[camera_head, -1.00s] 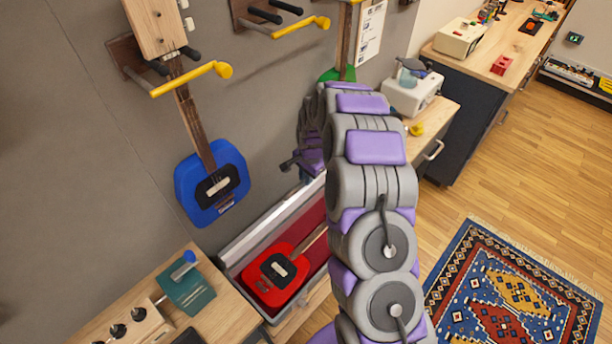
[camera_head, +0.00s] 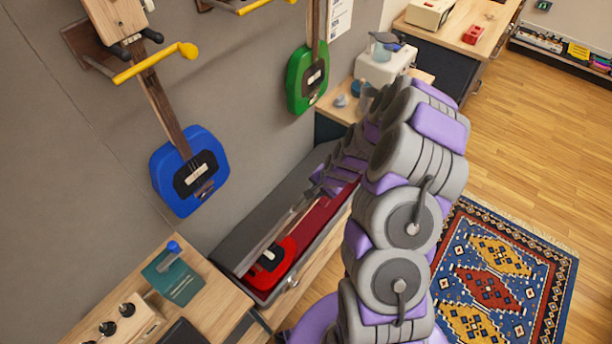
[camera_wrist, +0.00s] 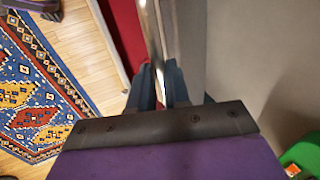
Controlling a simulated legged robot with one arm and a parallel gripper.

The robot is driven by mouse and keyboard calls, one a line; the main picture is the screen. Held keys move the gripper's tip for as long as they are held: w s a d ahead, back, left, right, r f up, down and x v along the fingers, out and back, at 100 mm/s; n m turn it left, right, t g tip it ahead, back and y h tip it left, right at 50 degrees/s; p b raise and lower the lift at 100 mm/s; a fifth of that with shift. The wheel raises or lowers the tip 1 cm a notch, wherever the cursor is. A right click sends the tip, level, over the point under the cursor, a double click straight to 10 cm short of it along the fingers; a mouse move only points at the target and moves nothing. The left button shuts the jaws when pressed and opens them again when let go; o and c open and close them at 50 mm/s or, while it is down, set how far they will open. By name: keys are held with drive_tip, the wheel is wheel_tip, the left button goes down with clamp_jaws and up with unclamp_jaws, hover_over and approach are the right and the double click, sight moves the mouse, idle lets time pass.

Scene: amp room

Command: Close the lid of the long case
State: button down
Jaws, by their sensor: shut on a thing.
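The long case (camera_head: 312,243) has a red lining and holds a red guitar (camera_head: 283,262), partly covered by the lid. The grey lid (camera_head: 262,222) is hinged on the wall side and leans over the case, partly lowered, with red lining still showing along the front. My gripper (camera_head: 322,186) is at the lid's free edge, toward the far end. In the wrist view, my gripper (camera_wrist: 160,82) is shut with the thin lid edge (camera_wrist: 158,40) between its fingers. The red lining (camera_wrist: 124,35) shows to the left of it.
A blue guitar (camera_head: 190,172) and a green guitar (camera_head: 307,78) hang on the wall above the case. A wooden bench (camera_head: 215,290) with a green pad stands at the near end. A white machine (camera_head: 384,66) sits beyond the far end. The floor around the rug (camera_head: 500,285) is clear.

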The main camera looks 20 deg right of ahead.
drive_tip(key=s+d+f+b, duration=0.2)
drive_tip(key=s+f, duration=0.2)
drive_tip(key=f, duration=0.3)
drive_tip(key=s+d+f+b, duration=0.1)
drive_tip(key=s+d+f, duration=0.1)
drive_tip(key=f, duration=0.5)
drive_tip(key=shift+s+d+b, duration=0.2)
drive_tip(key=shift+s+b, duration=0.15)
drive_tip(key=shift+s, duration=0.55)
drive_tip(key=c, duration=1.8)
unclamp_jaws()
drive_tip(key=shift+d+r, duration=0.15)
drive_tip(key=shift+r, duration=0.15)
drive_tip(key=shift+c, duration=0.2)
drive_tip(key=o, duration=0.3)
drive_tip(key=shift+d+p, duration=0.3)
drive_tip(key=shift+d, duration=0.05)
drive_tip(key=o, duration=0.4)
drive_tip(key=shift+w+a+r, duration=0.1)
drive_tip(key=shift+a, duration=0.25)
drive_tip(key=shift+o, duration=0.2)
drive_tip(key=p+v, duration=0.3)
drive_tip(key=v, duration=1.4)
drive_tip(key=shift+d+p, duration=0.15)
drive_tip(key=shift+p, duration=0.2)
drive_tip(key=shift+r, duration=0.1)
